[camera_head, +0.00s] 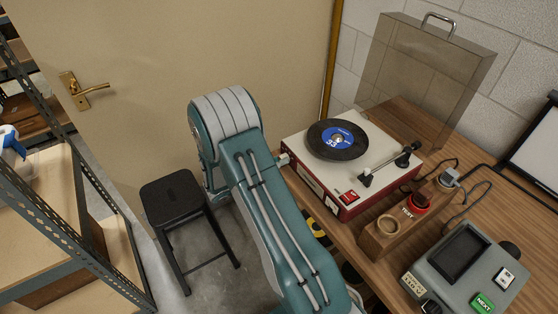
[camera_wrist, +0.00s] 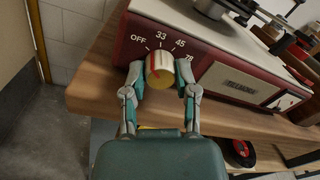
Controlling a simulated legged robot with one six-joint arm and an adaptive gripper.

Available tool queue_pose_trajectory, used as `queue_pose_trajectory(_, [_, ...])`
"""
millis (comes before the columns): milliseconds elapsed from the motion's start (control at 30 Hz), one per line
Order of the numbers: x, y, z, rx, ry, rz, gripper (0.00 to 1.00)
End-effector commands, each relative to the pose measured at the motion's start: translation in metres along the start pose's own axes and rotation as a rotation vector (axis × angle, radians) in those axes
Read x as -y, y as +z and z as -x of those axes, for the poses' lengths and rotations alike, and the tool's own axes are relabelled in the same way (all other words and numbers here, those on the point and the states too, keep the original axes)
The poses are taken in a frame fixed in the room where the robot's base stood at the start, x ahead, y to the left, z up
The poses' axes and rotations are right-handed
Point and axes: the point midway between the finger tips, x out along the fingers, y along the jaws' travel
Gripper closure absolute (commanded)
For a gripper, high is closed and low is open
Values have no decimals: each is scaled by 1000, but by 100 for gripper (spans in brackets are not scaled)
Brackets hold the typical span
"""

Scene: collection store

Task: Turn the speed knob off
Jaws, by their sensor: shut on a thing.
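The speed knob (camera_wrist: 161,70) is a cream and yellowish cylinder with a red line, on the red front of the record player (camera_wrist: 215,62). Labels OFF, 33, 45 and 78 arc over it. The red line lies on the knob's left part, toward the side between OFF and 33; its exact setting is hard to tell. My gripper (camera_wrist: 161,84) is shut on the knob, one finger at each side. In the head view the record player (camera_head: 313,187) stands on the wooden bench, and my arm hides the gripper.
A black record with a blue label (camera_head: 338,139) lies on the player. A wooden block (camera_head: 392,237) with a red button and a grey device (camera_head: 465,270) stand to its right. A clear lid (camera_head: 425,75) stands behind. A black stool (camera_head: 174,197) is left of my arm.

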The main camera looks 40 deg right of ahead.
Motion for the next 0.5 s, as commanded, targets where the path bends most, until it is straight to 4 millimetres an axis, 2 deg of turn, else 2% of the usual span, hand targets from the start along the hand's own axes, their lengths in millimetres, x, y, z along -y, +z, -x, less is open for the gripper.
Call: queue_pose_trajectory(500, [-3,3,0,7,8,93,100])
